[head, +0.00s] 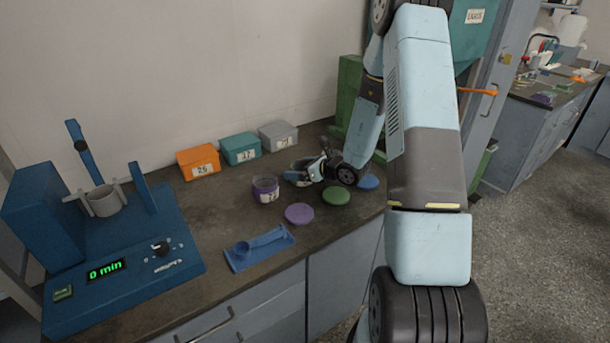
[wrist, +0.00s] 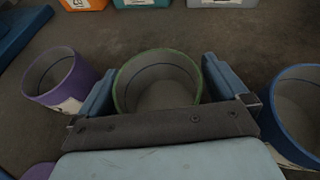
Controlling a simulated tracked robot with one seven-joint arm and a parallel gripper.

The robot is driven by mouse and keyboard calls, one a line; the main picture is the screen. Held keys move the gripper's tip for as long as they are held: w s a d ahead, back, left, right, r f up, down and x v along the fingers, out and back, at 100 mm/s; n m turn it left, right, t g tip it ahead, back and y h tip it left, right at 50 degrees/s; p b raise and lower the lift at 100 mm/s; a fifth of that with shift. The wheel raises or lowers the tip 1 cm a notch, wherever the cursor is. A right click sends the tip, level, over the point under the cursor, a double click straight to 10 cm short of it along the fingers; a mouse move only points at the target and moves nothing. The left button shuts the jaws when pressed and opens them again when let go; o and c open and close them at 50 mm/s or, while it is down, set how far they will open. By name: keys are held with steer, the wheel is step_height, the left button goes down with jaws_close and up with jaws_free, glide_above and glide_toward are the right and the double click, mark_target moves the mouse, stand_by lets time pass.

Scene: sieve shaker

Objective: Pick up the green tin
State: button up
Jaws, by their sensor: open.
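The green tin (wrist: 157,72) is open-topped, with a green rim and a grey inside. It stands upright between the two blue fingers of my gripper (wrist: 162,84) in the wrist view. The fingers are apart, one on each side of the tin, with the left one very close to its wall. I cannot tell whether either finger touches it. In the head view my gripper (head: 309,172) is low over the bench, and it mostly hides the tin.
A purple tin (wrist: 62,82) stands left of the gripper, a blue tin (wrist: 295,112) right. Purple (head: 299,213), green (head: 336,196) and blue (head: 368,182) discs lie nearby. Orange (head: 199,162), teal (head: 240,149) and grey (head: 279,136) boxes stand behind. The blue shaker (head: 125,265) is left.

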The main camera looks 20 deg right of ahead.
steer(key=c, duration=0.9)
steer(key=shift+r, duration=0.15)
